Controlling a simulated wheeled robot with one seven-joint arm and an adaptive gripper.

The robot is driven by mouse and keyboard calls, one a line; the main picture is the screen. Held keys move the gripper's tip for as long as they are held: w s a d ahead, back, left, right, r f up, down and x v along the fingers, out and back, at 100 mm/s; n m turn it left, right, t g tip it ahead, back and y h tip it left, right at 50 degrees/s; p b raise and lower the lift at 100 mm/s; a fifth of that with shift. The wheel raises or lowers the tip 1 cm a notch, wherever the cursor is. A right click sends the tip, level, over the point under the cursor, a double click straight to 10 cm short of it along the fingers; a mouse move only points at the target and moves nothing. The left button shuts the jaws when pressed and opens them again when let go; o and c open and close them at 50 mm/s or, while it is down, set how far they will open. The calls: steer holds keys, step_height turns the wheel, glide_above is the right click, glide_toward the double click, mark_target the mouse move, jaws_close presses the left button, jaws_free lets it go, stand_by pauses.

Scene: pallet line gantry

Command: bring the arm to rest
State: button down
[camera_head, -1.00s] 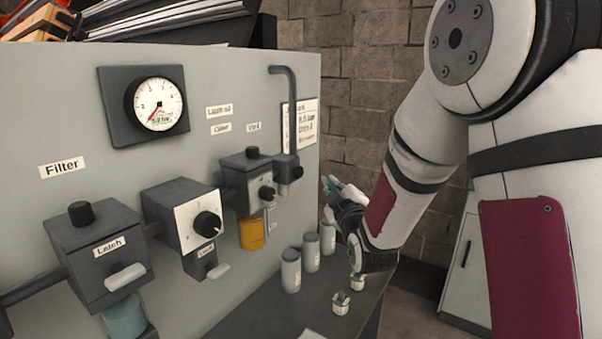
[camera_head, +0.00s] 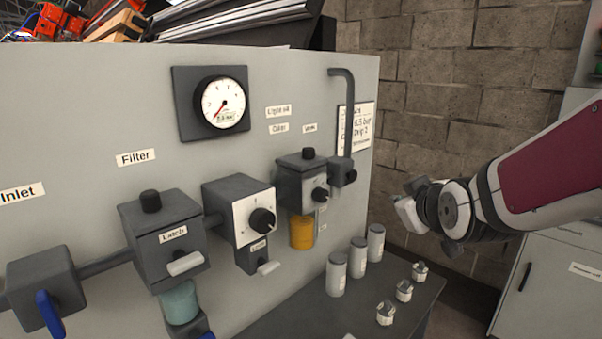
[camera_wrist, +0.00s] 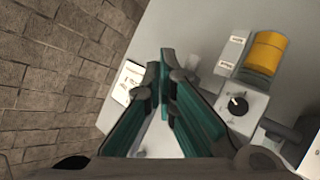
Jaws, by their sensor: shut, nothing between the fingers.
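My arm (camera_head: 550,172) reaches in from the right edge in the head view. My gripper (camera_wrist: 164,85) shows in the wrist view with its two green fingers drawn together at the tips, shut and empty. In the head view the wrist end is at the right, in front of the brick wall and clear of the panel; the fingers are mostly hidden there. Nothing is seen touching the gripper.
A grey panel (camera_head: 90,110) bears a gauge (camera_head: 222,102), a filter unit (camera_head: 165,240), a regulator (camera_head: 240,210) and an amber bowl (camera_head: 302,231). Several cans and small pots stand on the dark bench (camera_head: 290,318). A pale cabinet (camera_head: 548,285) stands at the right.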

steer(key=s+f+m+g, duration=0.2)
steer(key=s+m+g, duration=0.3)
steer(key=s, duration=2.2)
steer(key=g, duration=0.2)
steer(key=shift+s+a+f+g, duration=0.15)
steer(key=shift+s+a+g, duration=0.25)
